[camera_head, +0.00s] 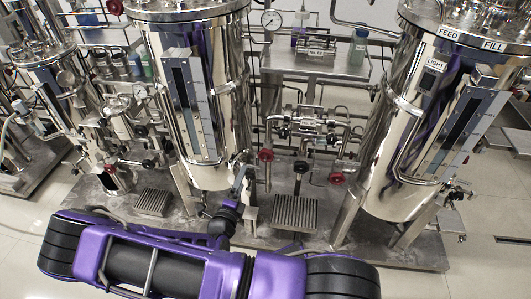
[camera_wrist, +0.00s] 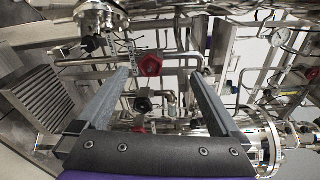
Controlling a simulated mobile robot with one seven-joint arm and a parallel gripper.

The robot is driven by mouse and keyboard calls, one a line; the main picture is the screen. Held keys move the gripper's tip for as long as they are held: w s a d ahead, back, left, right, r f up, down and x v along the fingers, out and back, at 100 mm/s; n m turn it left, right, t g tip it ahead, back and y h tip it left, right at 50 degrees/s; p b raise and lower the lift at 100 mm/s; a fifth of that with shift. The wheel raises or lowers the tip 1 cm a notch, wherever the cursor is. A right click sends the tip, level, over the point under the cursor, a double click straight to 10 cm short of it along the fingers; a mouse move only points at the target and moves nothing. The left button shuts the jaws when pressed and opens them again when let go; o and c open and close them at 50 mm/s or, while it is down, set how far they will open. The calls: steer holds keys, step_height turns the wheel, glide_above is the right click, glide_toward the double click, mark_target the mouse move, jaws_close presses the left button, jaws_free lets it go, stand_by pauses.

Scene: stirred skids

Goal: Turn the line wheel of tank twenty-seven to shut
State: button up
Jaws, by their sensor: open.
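Several small handwheels sit on the pipework between two steel tanks in the head view: a red one (camera_head: 265,155), a black one (camera_head: 301,166) and another red one (camera_head: 337,178). No number twenty-seven can be read, so I cannot tell which wheel belongs to that tank. My gripper (camera_head: 240,176) is open near the foot of the middle tank (camera_head: 222,110), left of these wheels. In the wrist view, a red wheel (camera_wrist: 149,65) and a dark wheel (camera_wrist: 143,103) show between the open fingers (camera_wrist: 159,74). Neither is visibly gripped.
The right tank (camera_head: 404,120) carries FEED, FILL and LIGHT labels. A smaller tank (camera_head: 62,88) with more red wheels stands at left. Floor gratings (camera_head: 295,212) lie below the pipes. A pressure gauge (camera_head: 271,19) is above. Legs and pipes crowd the skid; tiled floor is clear at far right.

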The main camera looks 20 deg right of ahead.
mark_target(266, 157)
steer(key=s+d+f+n+t, duration=0.1)
steer(key=s+d+f+n, duration=0.2)
steer(key=s+d+f, duration=0.1)
steer(key=shift+y, duration=0.4)
steer(key=x, duration=0.5)
steer(key=b+x, duration=0.1)
steer(key=x, duration=0.5)
steer(key=b+x, duration=0.1)
steer(key=x, duration=0.5)
steer(key=shift+w+r, duration=0.1)
steer(key=shift+r, duration=0.3)
steer(key=c, duration=1.3)
steer(key=shift+m, duration=0.3)
